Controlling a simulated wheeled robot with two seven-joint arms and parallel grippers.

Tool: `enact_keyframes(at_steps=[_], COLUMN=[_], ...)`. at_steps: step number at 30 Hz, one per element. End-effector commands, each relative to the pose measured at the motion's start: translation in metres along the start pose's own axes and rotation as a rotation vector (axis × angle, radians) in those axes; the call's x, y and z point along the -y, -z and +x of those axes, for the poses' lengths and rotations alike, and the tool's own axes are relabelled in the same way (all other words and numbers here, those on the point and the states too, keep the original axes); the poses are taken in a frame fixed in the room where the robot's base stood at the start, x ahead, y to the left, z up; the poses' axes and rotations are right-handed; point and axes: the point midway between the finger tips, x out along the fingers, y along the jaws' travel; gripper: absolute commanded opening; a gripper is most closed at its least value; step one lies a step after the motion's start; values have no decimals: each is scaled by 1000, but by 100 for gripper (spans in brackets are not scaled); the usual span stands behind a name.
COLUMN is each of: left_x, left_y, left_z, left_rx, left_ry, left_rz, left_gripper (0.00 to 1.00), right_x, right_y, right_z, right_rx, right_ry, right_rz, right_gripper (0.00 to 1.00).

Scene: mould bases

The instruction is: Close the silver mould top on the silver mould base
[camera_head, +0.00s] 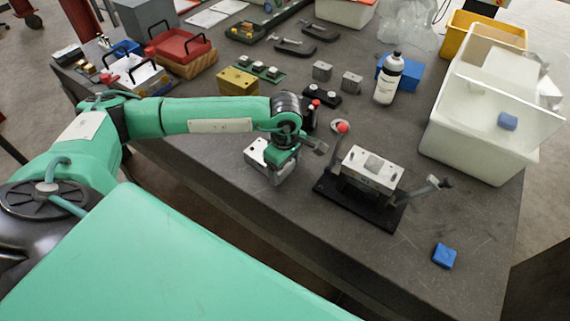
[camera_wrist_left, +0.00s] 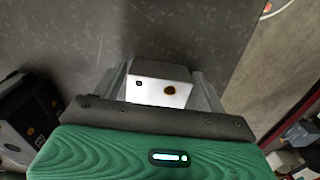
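The silver mould base (camera_head: 372,170) is a pale block on a black plate (camera_head: 343,205), right of centre in the head view. A second silver block, seemingly the mould top (camera_head: 257,152), is at the table's front edge, left of the base and apart from it. My left gripper (camera_head: 285,168) points down over this block and partly hides it. In the left wrist view the block (camera_wrist_left: 158,92), with a dark round mark, lies between my left gripper's two fingers (camera_wrist_left: 160,85). Whether they press on it I cannot tell. My right gripper is out of view.
A blue block (camera_head: 444,255) lies to the front right. A white bottle (camera_head: 388,78) and a white bin (camera_head: 480,145) stand behind. Bare table separates the two silver blocks.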

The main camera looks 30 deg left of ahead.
Motion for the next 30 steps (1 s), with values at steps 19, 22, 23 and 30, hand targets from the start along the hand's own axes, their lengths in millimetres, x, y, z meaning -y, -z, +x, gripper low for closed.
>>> enact_keyframes(at_steps=[19,22,23,30], left_x=[-1,-1,-1,-1], left_y=[0,0,0,0], left_z=[-8,-11,-12,-21], left_rx=[0,0,0,-1], left_ry=[-4,-4,-4,-4], left_rz=[-1,-1,-1,-1], left_gripper=[11,11,11,11], right_x=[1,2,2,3], right_y=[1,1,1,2], right_z=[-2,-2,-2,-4], right_rx=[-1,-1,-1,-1], right_ry=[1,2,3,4], right_rz=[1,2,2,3], right_gripper=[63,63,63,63])
